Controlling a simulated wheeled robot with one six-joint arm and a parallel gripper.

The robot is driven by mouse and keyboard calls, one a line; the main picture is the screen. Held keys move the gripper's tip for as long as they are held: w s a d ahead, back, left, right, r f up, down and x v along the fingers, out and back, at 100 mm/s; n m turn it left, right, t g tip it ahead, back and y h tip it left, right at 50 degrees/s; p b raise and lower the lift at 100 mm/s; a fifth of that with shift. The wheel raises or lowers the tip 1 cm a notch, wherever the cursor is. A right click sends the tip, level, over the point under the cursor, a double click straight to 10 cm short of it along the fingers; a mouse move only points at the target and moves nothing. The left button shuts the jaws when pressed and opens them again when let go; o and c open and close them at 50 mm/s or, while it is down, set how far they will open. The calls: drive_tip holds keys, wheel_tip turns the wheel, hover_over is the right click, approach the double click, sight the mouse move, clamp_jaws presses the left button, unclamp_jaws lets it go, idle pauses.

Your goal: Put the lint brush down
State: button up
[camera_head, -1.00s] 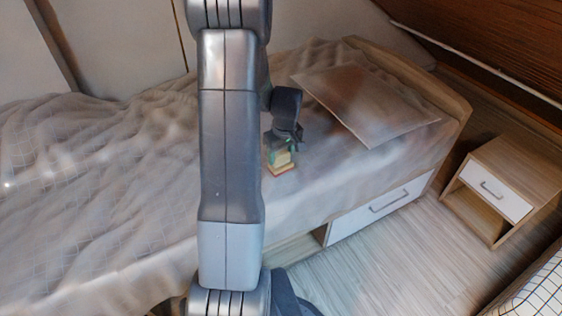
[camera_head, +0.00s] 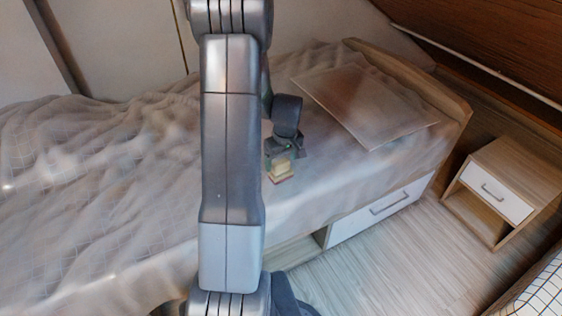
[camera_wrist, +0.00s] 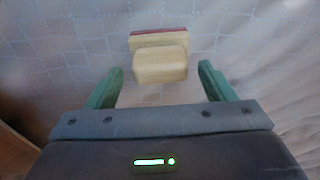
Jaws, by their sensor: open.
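The lint brush (camera_wrist: 158,62) shows in the wrist view as a cream block with a red-edged strip at its far side. It lies beyond and between my fingertips, on or just above the bed cover. In the head view the brush (camera_head: 281,170) is small, below my gripper (camera_head: 279,150) on the bed. My gripper (camera_wrist: 158,80) is open, with a green finger on each side and a visible gap between each finger and the brush. My arm hides part of the bed in the head view.
The bed (camera_head: 110,180) has a rumpled light cover, with a flat pillow (camera_head: 365,103) to the right. A white drawer front (camera_head: 380,208) is under the bed. A small nightstand (camera_head: 500,187) stands at the right. Bed surface around the brush is clear.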

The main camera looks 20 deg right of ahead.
sight(281, 162)
wheel_tip(281, 162, up, 12)
drive_tip(key=s+p, duration=0.1)
drive_tip(key=s, duration=0.1)
drive_tip(key=shift+d+p, duration=0.2)
drive_tip(key=shift+p, duration=0.2)
drive_tip(key=shift+f, duration=0.1)
drive_tip(key=f, duration=0.4)
drive_tip(key=w+f+b, duration=0.1)
drive_tip(key=f, duration=0.3)
drive_tip(key=w+f+b, duration=0.1)
drive_tip(key=f, duration=0.4)
drive_tip(key=shift+a+f, duration=0.1)
drive_tip(key=shift+a, duration=0.15)
wheel_tip(281, 162, up, 5)
drive_tip(key=shift+w+r+p, duration=0.1)
drive_tip(key=shift+r+p, duration=0.1)
drive_tip(key=shift+p, duration=0.15)
drive_tip(key=shift+r, duration=0.65)
